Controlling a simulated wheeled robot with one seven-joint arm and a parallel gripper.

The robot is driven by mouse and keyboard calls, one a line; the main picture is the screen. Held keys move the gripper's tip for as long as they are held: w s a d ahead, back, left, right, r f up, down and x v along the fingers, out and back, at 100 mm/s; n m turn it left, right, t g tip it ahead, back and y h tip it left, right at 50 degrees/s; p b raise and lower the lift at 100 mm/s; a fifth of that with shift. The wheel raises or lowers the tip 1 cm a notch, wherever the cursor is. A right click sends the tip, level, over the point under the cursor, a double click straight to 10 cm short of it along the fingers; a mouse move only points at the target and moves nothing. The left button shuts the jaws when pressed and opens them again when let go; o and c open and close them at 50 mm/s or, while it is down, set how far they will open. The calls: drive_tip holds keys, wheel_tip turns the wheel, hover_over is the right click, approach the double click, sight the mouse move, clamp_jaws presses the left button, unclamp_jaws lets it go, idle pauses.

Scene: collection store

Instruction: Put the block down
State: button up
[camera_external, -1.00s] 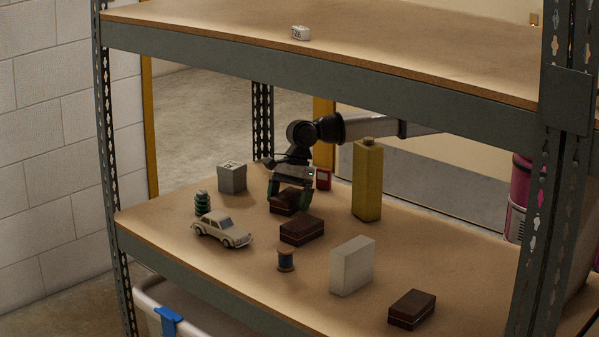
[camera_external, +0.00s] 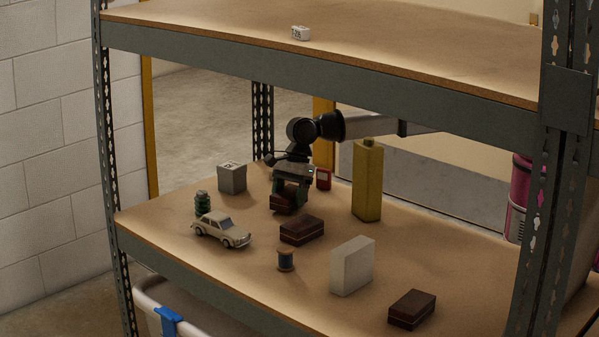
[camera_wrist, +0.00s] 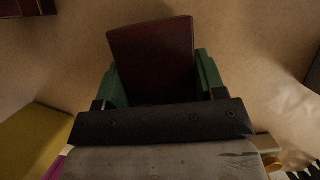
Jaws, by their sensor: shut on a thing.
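My gripper (camera_external: 291,192) is shut on a dark red-brown block (camera_external: 281,204), low over the back middle of the lower shelf board (camera_external: 250,262). I cannot tell whether the block touches the board. In the wrist view the same block (camera_wrist: 152,62) sits between the green fingers, slightly tilted, its near end hidden by the gripper body. A second dark red-brown block (camera_external: 301,230) lies just in front of the gripper. A third one (camera_external: 411,309) lies near the front right edge.
Around the gripper stand a grey cube (camera_external: 232,178), a red item (camera_external: 323,179) and a tall yellow container (camera_external: 367,182). A toy car (camera_external: 221,230), green stacked piece (camera_external: 202,203), blue spool (camera_external: 286,260) and white block (camera_external: 352,266) stand forward. An upper shelf (camera_external: 330,70) hangs above.

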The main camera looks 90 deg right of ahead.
wheel_tip(320, 180, up, 9)
drive_tip(key=shift+r, duration=0.15)
drive_tip(key=s+a+r+n+g+y, duration=0.15)
drive_tip(key=s+a+n, duration=0.55)
drive_tip(key=s+a, duration=2.65)
hover_over(396, 262)
drive_tip(key=d, duration=0.1)
drive_tip(key=shift+g+h, duration=0.25)
drive_tip(key=shift+g, duration=0.2)
wheel_tip(396, 262, down, 7)
drive_tip(key=shift+f, duration=2.2)
drive_tip(key=shift+f, duration=0.15)
drive_tip(key=o, duration=1)
